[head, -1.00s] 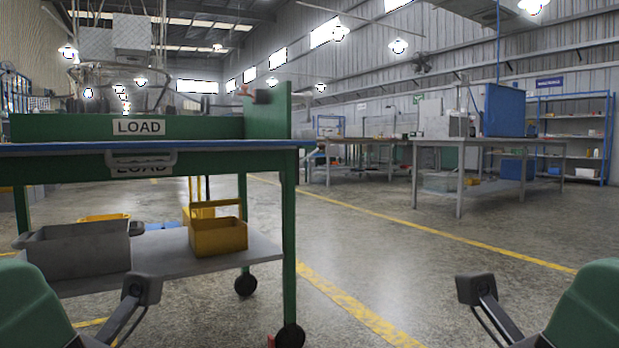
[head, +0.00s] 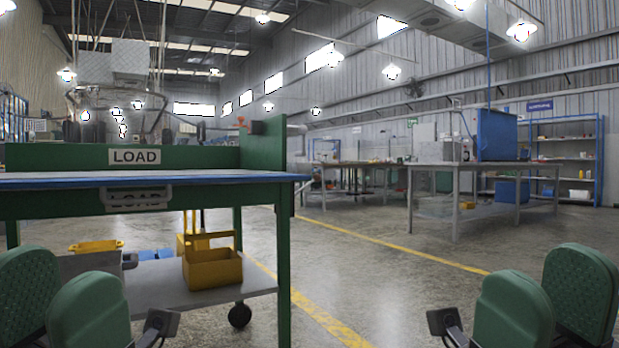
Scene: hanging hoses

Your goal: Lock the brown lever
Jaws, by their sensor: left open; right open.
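I cannot make out a brown lever in the head view. A small reddish-orange fitting (head: 241,120) shows beside a dark block (head: 256,127) at the upper edge of the green cart's end panel; its details are too small to tell. My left gripper (head: 58,292) is at the bottom left, with its two green finger pads apart and nothing between them. My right gripper (head: 547,295) is at the bottom right, also open and empty. Both are well apart from the fitting.
The green LOAD cart (head: 240,192) with a blue-edged top stands ahead on the left. A yellow bin (head: 213,270) is on its lower shelf. Workbenches (head: 470,167) and a blue shelf rack (head: 600,160) stand farther right. Floor between cart and benches is open.

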